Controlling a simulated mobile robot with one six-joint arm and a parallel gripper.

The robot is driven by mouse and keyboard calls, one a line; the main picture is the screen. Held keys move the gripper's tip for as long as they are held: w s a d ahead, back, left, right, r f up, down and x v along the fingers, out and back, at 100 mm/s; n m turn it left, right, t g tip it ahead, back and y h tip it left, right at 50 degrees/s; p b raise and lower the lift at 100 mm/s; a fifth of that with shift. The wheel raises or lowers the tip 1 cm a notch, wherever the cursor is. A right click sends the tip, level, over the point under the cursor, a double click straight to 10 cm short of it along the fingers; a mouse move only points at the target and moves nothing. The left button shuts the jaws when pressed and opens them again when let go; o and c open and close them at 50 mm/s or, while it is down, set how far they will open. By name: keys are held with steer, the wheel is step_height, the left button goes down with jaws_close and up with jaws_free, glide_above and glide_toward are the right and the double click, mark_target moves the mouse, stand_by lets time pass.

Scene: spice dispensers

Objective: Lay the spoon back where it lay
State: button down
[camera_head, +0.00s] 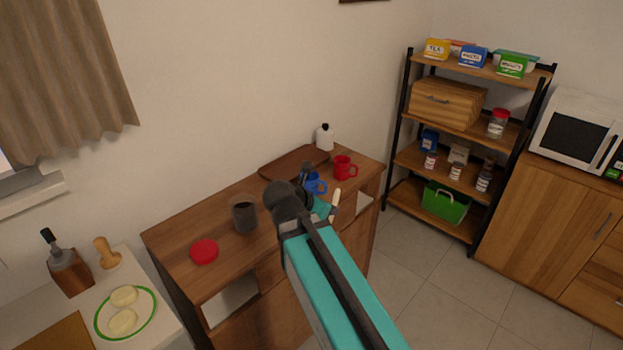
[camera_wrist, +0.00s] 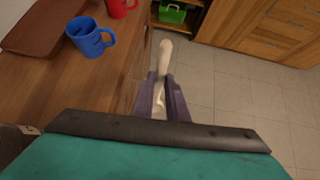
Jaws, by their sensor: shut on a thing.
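A pale cream spoon (camera_head: 335,198) is held in my gripper (camera_head: 328,212) near the front edge of the wooden sideboard (camera_head: 215,277). In the wrist view the spoon (camera_wrist: 165,52) stands out between the two dark fingers of my gripper (camera_wrist: 162,84), which are shut on it. There it appears just right of the sideboard's edge, with floor behind it. Its lower end is partly hidden between the fingers. My arm hides part of the sideboard top in the head view.
A blue mug (camera_wrist: 89,37) and red mug (camera_head: 344,167) stand near the spoon. A brown board (camera_head: 294,162), white bottle (camera_head: 324,137), dark-filled jar (camera_head: 243,217) and red lid (camera_head: 204,251) are also on the sideboard. Bare wood shows left of the blue mug in the wrist view.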

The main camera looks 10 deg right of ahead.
steer(key=w+r+n+t+y, duration=0.1)
steer(key=w+r+n+y, duration=0.1)
steer(key=r, duration=0.7)
steer(key=w+r+n+t+y, duration=0.2)
steer(key=r+n, duration=0.2)
steer(key=r, duration=0.5)
steer(key=shift+w+r+y, duration=0.2)
steer(key=shift+w+y, duration=0.1)
